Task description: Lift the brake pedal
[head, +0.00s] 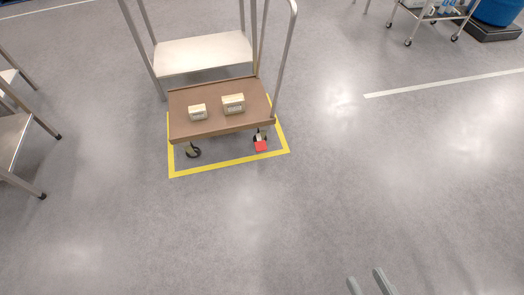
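The brake pedal (261,146) is a small red tab at the front right caster of a brown-decked cart (218,122). It sits low, close to the floor; whether it is pressed down I cannot tell at this size. My gripper (365,282) shows only as two grey finger tips at the bottom edge, right of the middle. The fingers are apart with floor visible between them, and nothing is held. The gripper is well in front of and to the right of the pedal, not touching it.
Two small boxes (233,103) lie on the cart's deck. Yellow floor tape (230,163) outlines the cart. A metal table (12,140) stands at the left, another trolley (432,14) at the back right. The grey floor in front and to the right is clear.

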